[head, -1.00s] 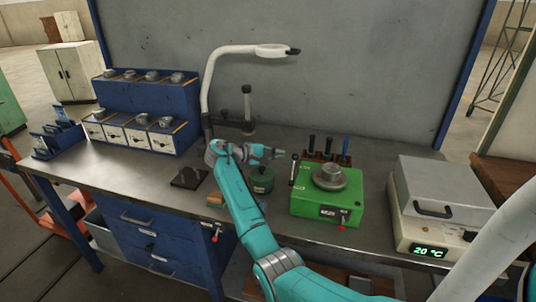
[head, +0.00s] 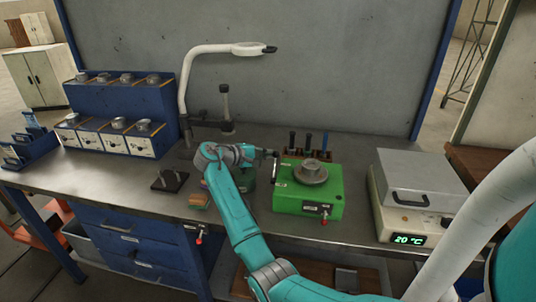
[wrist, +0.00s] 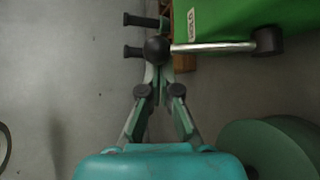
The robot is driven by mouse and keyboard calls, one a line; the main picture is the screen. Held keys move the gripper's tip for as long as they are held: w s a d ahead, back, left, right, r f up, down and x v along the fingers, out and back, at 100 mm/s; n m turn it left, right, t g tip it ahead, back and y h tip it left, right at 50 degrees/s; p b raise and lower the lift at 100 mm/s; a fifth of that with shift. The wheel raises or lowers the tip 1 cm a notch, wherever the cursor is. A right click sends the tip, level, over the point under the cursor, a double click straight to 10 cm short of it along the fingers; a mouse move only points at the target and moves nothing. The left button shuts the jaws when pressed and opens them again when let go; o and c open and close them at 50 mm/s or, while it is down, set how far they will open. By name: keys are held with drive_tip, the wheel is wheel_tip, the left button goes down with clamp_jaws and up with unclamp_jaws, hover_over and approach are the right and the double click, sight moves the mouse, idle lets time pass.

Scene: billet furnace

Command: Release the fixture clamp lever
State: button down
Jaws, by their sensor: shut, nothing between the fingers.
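The clamp lever is a silver rod (wrist: 215,47) with a black ball knob (wrist: 157,50) at one end and a dark pivot on the side of the green fixture (wrist: 225,20). In the head view the lever (head: 276,168) stands upright at the fixture's left side, knob on top. The fixture (head: 308,199) carries a round grey metal part. My gripper (wrist: 158,76) is shut and empty, its fingertips right at the knob; whether they touch it I cannot tell. In the head view my gripper (head: 266,153) reaches the lever from the left. A label reading HOLD (wrist: 192,22) is beside the lever.
A green round container (wrist: 268,150) sits below my gripper on the right in the wrist view. A rack with dark-handled tools (head: 308,145) stands behind the fixture. A heater box (head: 420,183) reading 20 °C is to the right. A lamp arm (head: 185,95) rises behind my arm.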

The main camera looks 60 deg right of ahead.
drive_tip(key=shift+a+r+h, duration=0.15)
drive_tip(key=shift+a+h, duration=0.1)
drive_tip(key=shift+h, duration=0.05)
drive_tip(key=shift+s+m, duration=0.1)
drive_tip(key=shift+m, duration=0.2)
drive_tip(key=s+a+m+g+h, duration=0.2)
drive_tip(key=a+m+h, duration=0.3)
drive_tip(key=a, duration=0.3)
drive_tip(key=shift+s+a+r, duration=0.2)
drive_tip(key=shift+s+a, duration=0.05)
drive_tip(key=shift+s, duration=0.5)
drive_tip(key=shift+f, duration=0.1)
idle(0.3)
